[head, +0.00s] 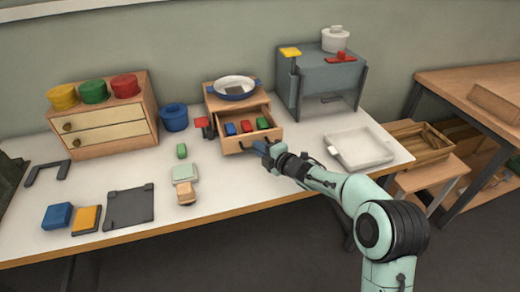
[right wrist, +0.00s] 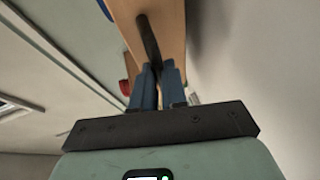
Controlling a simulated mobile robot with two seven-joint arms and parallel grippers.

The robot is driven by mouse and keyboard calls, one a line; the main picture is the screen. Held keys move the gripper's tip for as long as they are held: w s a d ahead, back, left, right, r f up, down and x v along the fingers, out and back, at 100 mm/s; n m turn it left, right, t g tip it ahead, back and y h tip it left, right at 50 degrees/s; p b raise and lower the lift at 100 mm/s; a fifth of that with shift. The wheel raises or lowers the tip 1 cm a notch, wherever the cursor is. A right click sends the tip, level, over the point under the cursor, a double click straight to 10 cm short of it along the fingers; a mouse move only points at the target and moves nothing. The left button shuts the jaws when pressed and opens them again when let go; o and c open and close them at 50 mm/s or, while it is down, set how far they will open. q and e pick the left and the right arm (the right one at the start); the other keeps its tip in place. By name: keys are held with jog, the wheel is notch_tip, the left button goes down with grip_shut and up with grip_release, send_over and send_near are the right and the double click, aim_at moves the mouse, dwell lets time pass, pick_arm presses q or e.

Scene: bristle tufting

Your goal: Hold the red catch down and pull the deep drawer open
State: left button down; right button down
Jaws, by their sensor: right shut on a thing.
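The small wooden cabinet (head: 212,104) stands at the back middle of the table. Its drawer (head: 262,139) is pulled out toward me, with red, blue and green blocks inside. The red catch (head: 202,122) sticks out at the cabinet's left side; no gripper is on it. A bit of red also shows in the right wrist view (right wrist: 124,88). My right gripper (head: 261,148) is at the drawer front, its blue fingers (right wrist: 155,84) shut on the dark handle (right wrist: 149,38). The fingers hide part of the handle. My left gripper is not in view.
A pan (head: 234,87) sits on the cabinet. A blue pot (head: 174,117) stands to its left, a grey box (head: 335,80) behind right. A white tray (head: 360,148) lies right of my gripper. Small blocks (head: 184,172) lie left of the drawer.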

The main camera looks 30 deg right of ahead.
jog(key=shift+s, duration=0.4)
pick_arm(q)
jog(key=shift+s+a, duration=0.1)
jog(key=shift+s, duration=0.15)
pick_arm(e)
jog(key=shift+w, duration=0.1)
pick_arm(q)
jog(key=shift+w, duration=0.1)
pick_arm(e)
jog(key=shift+w, duration=0.1)
jog(key=c, duration=1.2)
grip_release()
jog(key=shift+o, duration=0.2)
